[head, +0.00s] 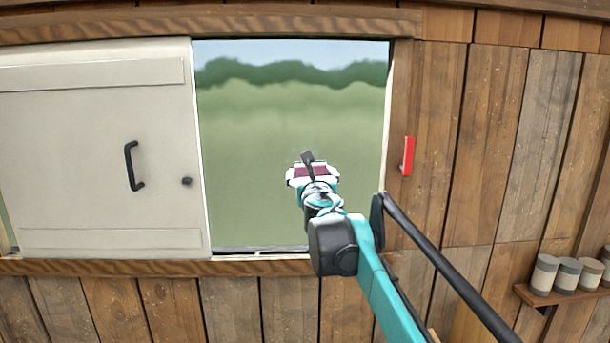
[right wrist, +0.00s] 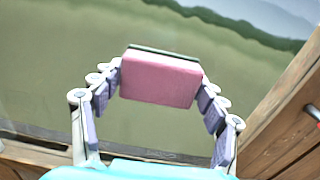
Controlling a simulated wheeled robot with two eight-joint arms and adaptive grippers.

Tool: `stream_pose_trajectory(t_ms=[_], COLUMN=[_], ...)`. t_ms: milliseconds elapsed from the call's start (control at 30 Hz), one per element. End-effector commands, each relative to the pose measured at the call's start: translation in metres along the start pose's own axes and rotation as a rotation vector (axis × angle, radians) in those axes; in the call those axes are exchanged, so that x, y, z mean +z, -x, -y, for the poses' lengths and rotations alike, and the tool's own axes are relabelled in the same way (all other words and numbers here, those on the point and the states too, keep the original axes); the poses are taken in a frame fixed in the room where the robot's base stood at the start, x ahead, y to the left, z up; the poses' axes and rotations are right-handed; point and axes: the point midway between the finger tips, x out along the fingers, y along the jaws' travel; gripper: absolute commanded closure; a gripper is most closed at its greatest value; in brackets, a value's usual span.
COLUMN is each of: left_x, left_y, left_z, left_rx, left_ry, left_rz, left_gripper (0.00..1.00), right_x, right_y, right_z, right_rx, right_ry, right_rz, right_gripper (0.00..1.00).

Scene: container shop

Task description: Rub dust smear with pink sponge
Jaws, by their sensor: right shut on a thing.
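A pink sponge (right wrist: 160,80) with a dark green edge sits between the fingers of my right gripper (right wrist: 158,84) in the right wrist view. The gripper is shut on its two ends. In the head view the right gripper (head: 313,174) is in front of the lower middle of the window (head: 290,120), and the sponge (head: 309,171) shows as a dark pink patch. I cannot tell whether the sponge touches the pane. I cannot make out a dust smear; the gripper and sponge may hide it. My left gripper is not in view.
A white panel (head: 90,160) with a black handle (head: 132,166) and a small knob (head: 187,181) stands left of the window. A red handle (head: 408,156) is on the plank wall to the right. Several tins (head: 565,275) stand on a small shelf (head: 540,297) at lower right.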

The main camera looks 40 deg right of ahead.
Motion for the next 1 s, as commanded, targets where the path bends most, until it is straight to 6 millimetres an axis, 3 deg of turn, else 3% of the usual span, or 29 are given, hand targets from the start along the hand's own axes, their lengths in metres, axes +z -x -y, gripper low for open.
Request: stream_pose_trajectory(t_ms=[233, 400, 1000], left_x=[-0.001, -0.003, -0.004], left_y=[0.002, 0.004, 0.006], left_z=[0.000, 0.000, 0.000], left_rx=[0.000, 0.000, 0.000], left_ry=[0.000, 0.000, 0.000], left_rz=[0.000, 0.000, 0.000], left_gripper=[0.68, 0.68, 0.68], right_x=[-0.001, -0.001, 0.001], right_y=[-0.001, 0.001, -0.002], right_z=[0.024, 0.027, -0.012], right_rx=[-0.004, 0.000, 0.002], right_ry=[0.001, 0.001, 0.000], right_rz=[0.000, 0.000, 0.000], right_gripper=[0.51, 0.51, 0.51])
